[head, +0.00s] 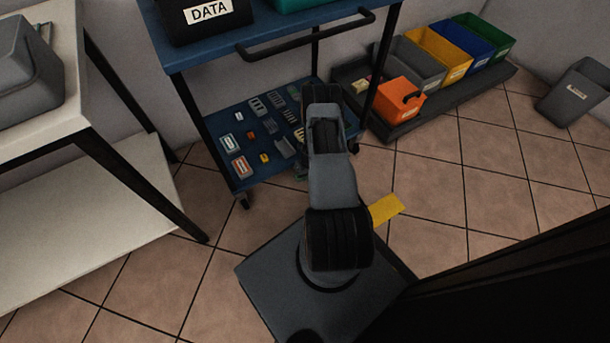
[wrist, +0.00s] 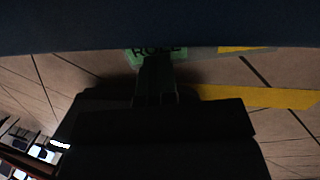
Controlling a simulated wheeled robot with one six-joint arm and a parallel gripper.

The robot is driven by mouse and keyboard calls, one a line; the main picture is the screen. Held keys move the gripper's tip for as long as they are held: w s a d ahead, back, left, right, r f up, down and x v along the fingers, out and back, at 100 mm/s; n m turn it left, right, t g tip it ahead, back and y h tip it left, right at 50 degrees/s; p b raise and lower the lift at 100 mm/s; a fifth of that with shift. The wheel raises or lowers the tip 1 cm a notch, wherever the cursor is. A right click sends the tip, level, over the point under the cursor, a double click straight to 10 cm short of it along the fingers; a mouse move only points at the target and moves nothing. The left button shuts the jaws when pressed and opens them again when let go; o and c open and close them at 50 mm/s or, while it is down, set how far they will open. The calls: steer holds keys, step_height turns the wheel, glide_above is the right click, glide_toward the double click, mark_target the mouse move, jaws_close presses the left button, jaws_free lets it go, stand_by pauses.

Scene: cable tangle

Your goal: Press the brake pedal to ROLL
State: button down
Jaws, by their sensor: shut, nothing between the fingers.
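The green brake pedal (wrist: 180,54) shows at the top middle of the wrist view, with the partly covered word ROLL on it. My gripper (wrist: 157,70) is shut and empty, dark, with its tips right at the pedal's near edge. I cannot tell whether they touch it. In the head view my arm hides the gripper, and only a small greenish bit, perhaps the pedal, shows beside the arm under the cart's lower edge. The blue cart (head: 262,117) carries the pedal low down; its dark blue underside or edge fills the top of the wrist view.
A yellow floor strip (head: 386,208) lies right of my arm. Small parts lie on the cart's lower shelf. Colored bins, including an orange one (head: 400,98), stand in a dark tray at right. A white bench (head: 95,215) stands at left. Tiled floor is open at right.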

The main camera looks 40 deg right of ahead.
steer(key=shift+a+f+b, duration=0.2)
steer(key=shift+f+b, duration=0.05)
steer(key=shift+b, duration=0.05)
steer(key=shift+r, duration=0.1)
steer(key=a+p+v, duration=0.1)
steer(key=p+v, duration=0.6)
steer(key=v, duration=0.7)
steer(key=shift+w, duration=0.1)
